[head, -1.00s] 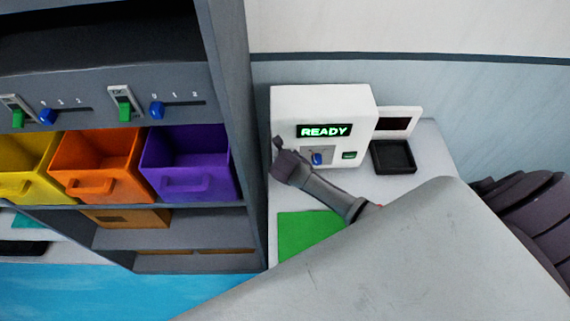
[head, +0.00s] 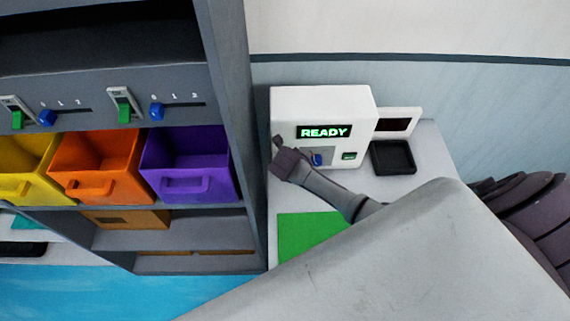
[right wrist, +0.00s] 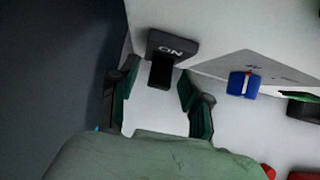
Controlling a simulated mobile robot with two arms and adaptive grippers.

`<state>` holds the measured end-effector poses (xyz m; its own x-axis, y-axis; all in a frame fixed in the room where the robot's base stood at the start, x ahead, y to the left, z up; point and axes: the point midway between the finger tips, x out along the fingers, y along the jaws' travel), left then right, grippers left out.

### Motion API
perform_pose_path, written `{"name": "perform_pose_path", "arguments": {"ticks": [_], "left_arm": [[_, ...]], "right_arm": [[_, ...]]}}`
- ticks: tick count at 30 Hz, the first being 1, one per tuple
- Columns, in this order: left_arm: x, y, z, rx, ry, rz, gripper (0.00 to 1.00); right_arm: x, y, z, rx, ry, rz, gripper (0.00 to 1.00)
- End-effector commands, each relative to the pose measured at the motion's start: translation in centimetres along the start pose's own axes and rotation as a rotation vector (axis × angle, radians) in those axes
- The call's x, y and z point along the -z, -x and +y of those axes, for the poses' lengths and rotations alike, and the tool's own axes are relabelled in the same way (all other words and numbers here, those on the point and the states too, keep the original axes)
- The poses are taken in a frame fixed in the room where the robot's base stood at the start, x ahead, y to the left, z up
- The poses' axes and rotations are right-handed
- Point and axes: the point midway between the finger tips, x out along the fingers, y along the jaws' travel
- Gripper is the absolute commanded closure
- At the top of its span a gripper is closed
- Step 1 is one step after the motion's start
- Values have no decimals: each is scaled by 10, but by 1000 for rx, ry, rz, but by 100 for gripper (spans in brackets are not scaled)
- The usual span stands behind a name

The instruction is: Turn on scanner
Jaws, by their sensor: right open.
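The scanner is a white box (head: 286,105) on a light counter, with a lit green "READY" display (head: 324,132), a blue knob (head: 317,159) and a green button (head: 349,155) on its front. My right gripper (head: 284,162) is at the scanner's left front corner. In the right wrist view it (right wrist: 157,82) is open, its two fingers on either side of a dark switch marked "ON" (right wrist: 166,57). I cannot tell whether the fingers touch the switch. The blue knob (right wrist: 243,85) is right of the fingers there. My left gripper is not in view.
A grey shelf unit with a tall side panel (head: 233,100) stands close left of the scanner. It holds yellow, orange (head: 95,178) and purple bins (head: 186,180). A black tray (head: 393,157) sits right of the scanner. A green mat (head: 308,235) lies in front.

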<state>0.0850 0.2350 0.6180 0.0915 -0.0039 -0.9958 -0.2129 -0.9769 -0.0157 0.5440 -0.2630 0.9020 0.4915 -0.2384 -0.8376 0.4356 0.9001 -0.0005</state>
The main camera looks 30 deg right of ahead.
Motion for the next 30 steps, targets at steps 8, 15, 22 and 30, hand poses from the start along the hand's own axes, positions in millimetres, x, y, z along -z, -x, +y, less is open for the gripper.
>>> {"name": "perform_pose_path", "arguments": {"ticks": [8, 15, 22, 30], "left_arm": [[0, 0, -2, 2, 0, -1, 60], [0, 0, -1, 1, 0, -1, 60], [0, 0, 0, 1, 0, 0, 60], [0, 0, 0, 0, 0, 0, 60]], "right_arm": [[-1, 22, 0, -2, 1, -3, 52], [0, 73, 0, -3, 2, -3, 52], [0, 109, 0, -1, 1, -1, 52], [0, 120, 0, 1, 0, 1, 52]]}}
